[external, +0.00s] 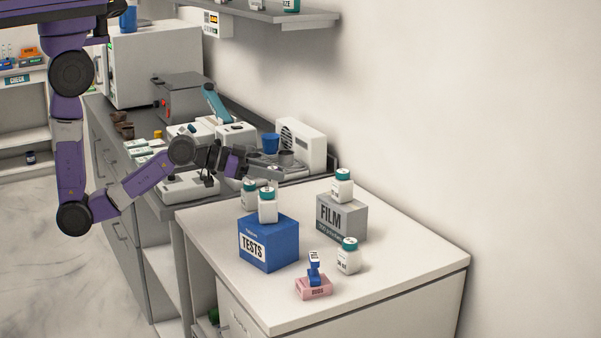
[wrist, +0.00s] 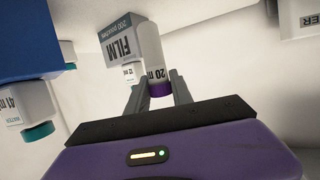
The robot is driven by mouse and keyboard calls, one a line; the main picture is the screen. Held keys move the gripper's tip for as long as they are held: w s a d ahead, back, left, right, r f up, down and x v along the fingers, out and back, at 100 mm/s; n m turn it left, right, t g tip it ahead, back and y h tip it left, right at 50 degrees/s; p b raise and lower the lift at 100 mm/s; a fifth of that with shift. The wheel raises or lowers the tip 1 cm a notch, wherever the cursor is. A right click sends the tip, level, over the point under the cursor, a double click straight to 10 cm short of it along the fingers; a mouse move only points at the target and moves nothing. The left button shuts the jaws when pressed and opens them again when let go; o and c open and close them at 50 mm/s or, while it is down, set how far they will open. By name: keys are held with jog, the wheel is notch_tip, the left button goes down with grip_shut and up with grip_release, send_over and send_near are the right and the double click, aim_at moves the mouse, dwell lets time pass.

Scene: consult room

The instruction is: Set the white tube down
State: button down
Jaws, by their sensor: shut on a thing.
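The white tube (wrist: 150,45) has a purple cap (wrist: 160,89) and a printed label. It shows between my two fingers in the wrist view, and my gripper (wrist: 158,85) is shut on it near the cap. The cap points the same way in the picture as the caps of the standing bottles, so the tube looks roughly upright. In the external view my gripper (external: 268,172) is over the back left of the white counter top (external: 395,235). I cannot make out the tube there, or tell whether its base touches anything.
A blue TESTS box (external: 268,245) with a teal-capped bottle (external: 268,206) on top stands near my gripper. A grey FILM box (external: 342,217) bears another bottle (external: 342,187). A bottle (external: 348,256) and pink block (external: 313,287) stand in front. The counter's right side is clear.

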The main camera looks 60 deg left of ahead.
jog(key=s+f+n+y, duration=0.1)
jog(key=s+f, duration=0.4)
jog(key=s, duration=0.7)
notch_tip(320, 180, up, 6)
jog(key=s+f+n+y, duration=0.1)
jog(key=y, duration=0.1)
jog(key=shift+t, duration=0.4)
jog(key=shift+s+f, duration=0.15)
jog(key=shift+f, duration=3.4)
jog(key=shift+f, duration=0.1)
jog(key=c, duration=1.1)
grip_release()
jog(key=shift+s, duration=0.1)
